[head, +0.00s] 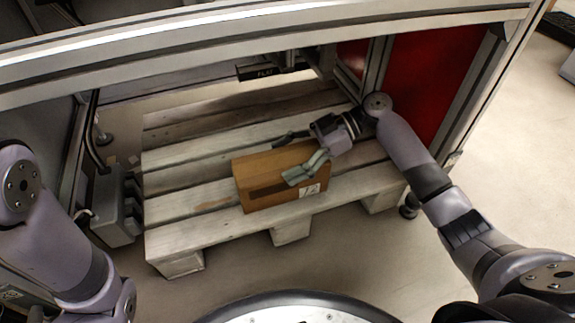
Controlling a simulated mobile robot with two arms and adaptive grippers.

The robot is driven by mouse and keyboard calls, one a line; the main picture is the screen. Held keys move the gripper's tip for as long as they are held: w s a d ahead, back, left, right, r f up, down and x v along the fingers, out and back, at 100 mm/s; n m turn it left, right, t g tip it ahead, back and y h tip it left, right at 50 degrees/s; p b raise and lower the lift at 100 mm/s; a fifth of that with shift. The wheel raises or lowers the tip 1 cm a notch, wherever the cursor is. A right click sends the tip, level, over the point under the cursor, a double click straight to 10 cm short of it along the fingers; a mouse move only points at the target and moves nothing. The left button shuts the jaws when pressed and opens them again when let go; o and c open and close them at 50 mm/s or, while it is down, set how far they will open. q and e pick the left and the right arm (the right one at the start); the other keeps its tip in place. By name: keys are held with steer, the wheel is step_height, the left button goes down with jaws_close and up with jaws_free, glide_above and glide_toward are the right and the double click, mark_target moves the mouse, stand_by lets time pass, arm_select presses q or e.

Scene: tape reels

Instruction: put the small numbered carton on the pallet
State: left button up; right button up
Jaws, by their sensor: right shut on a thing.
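The small numbered carton (262,194) is a brown box with a dark strip and a white number label on its front, near the lower right corner. It is over the front boards of the pale wooden pallet (190,233); I cannot tell for certain whether its base touches them. My right gripper (298,154) reaches in from the right and is shut on the carton, with one finger at its front side and one behind its top edge. The carton's right end is partly hidden by the gripper. My left arm shows at the left, but its gripper is out of view.
The pallet lies inside a metal frame whose wide beam (270,44) crosses above it. A red panel (432,85) stands to the right, a grey box with cables (112,210) to the left. Pallet boards behind and left of the carton are bare.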

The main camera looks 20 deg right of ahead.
mark_target(318, 144)
steer(key=shift+f, duration=0.15)
steer(key=o, duration=2)
steer(key=shift+f, duration=0.15)
steer(key=shift+c, duration=0.2)
steer(key=shift+d+r+p, duration=0.2)
steer(key=shift+r+p, duration=0.05)
steer(key=shift+p, duration=0.1)
steer(key=p+v, duration=0.4)
steer(key=v, duration=0.2)
steer(key=shift+d+r, duration=0.1)
steer(key=shift+d, duration=0.45)
